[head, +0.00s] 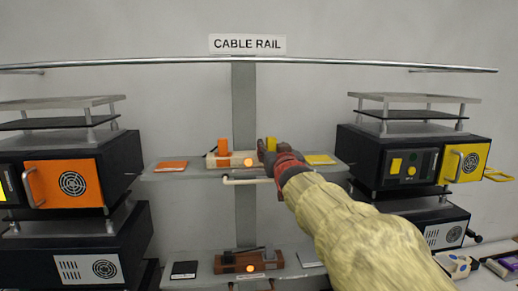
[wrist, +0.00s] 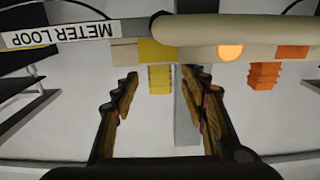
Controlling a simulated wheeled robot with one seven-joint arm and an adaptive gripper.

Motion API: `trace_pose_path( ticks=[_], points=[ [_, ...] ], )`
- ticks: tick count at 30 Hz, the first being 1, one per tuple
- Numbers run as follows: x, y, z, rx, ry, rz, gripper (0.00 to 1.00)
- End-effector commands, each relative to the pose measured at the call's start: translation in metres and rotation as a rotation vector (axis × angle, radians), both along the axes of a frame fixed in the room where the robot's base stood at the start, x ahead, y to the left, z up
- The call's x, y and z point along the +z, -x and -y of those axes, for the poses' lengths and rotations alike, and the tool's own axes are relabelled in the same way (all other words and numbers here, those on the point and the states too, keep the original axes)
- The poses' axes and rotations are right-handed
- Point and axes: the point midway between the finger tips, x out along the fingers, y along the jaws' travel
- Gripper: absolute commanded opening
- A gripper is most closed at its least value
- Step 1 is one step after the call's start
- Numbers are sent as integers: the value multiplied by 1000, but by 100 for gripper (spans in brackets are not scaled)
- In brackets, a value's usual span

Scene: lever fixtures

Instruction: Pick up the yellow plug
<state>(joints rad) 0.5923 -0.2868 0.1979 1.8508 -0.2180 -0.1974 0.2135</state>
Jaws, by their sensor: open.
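The yellow plug (head: 271,145) stands at the right end of a cream block (head: 213,161) on the middle shelf. In the head view my gripper (head: 276,158) partly hides it. In the wrist view, which is upside down, the ribbed yellow plug (wrist: 160,76) shows between and beyond the fingers of my gripper (wrist: 163,88). The fingers are open, with a gap on each side of the plug. I cannot tell how far the tips are from it. An orange plug (head: 223,146) stands on the same block; it also shows in the wrist view (wrist: 262,76).
A cream bar (head: 247,181) runs along the shelf front, near my gripper; it crosses the wrist view (wrist: 235,29). Orange (head: 172,166) and yellow (head: 319,159) plates lie on the shelf. Black cabinets (head: 122,165) flank both sides. A metal rail (head: 150,62) spans above.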

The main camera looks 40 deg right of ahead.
Motion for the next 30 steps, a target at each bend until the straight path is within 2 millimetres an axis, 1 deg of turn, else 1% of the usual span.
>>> trace_pose_path(
  ticks=[1,6,9,16,30],
  points=[
    [-1,-8,5,0,-3,-3,44],
    [-1,-24,14,0,-2,-3,44],
    [0,-27,16,0,-1,-1,44],
    [-1,-27,17,0,-1,-1,43],
    [-1,-27,17,0,-1,-2,17]
  ],
)
